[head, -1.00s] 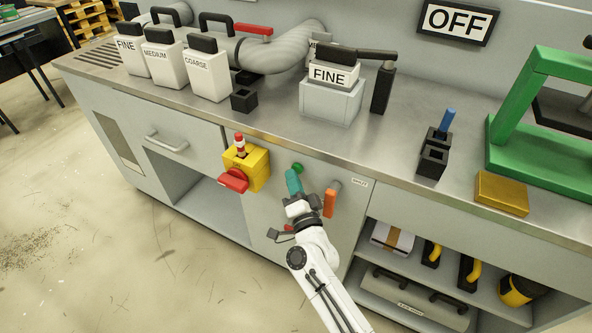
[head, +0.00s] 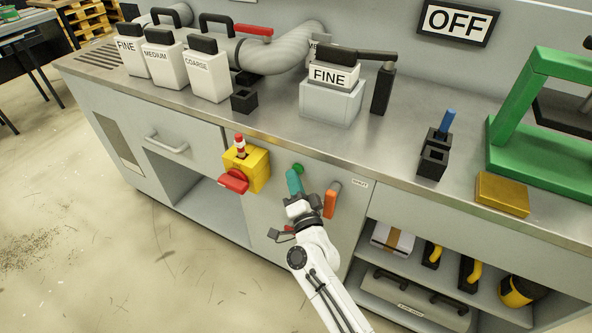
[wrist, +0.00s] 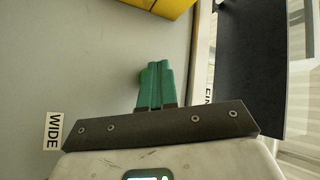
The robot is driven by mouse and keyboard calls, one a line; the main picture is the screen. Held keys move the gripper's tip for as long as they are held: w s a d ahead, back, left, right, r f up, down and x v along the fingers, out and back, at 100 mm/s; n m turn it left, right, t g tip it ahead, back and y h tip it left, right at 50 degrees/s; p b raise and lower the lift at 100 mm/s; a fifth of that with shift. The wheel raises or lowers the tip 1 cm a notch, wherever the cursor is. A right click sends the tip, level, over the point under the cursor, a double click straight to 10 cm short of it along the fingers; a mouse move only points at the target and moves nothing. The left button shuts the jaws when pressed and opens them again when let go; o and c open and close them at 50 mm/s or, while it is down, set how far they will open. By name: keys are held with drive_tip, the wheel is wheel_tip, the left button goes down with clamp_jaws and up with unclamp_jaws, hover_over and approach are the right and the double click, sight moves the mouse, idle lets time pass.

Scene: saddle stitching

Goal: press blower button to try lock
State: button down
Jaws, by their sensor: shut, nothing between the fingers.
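In the wrist view the shut fingers (wrist: 155,68) point at the grey panel, and the button is not visible there. A yellow box (head: 246,168) with a red handle (head: 233,181) and a red-and-white top piece is mounted to the left.
An orange handle (head: 331,200) is on the panel just right of my gripper. A sign (head: 457,20) reading OFF hangs on the wall. White boxes labelled FINE, MEDIUM and COARSE stand on the worktop (head: 280,122). Open shelves (head: 388,265) lie lower right.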

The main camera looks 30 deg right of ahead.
drive_tip(key=shift+s+a+p, duration=0.4)
drive_tip(key=shift+s+a, duration=0.1)
drive_tip(key=shift+a, duration=0.05)
drive_tip(key=shift+s+a+p, duration=0.75)
drive_tip(key=shift+a, duration=0.3)
drive_tip(key=shift+s+a+p, duration=0.7)
drive_tip(key=shift+s+a, duration=0.05)
drive_tip(key=shift+a, duration=0.25)
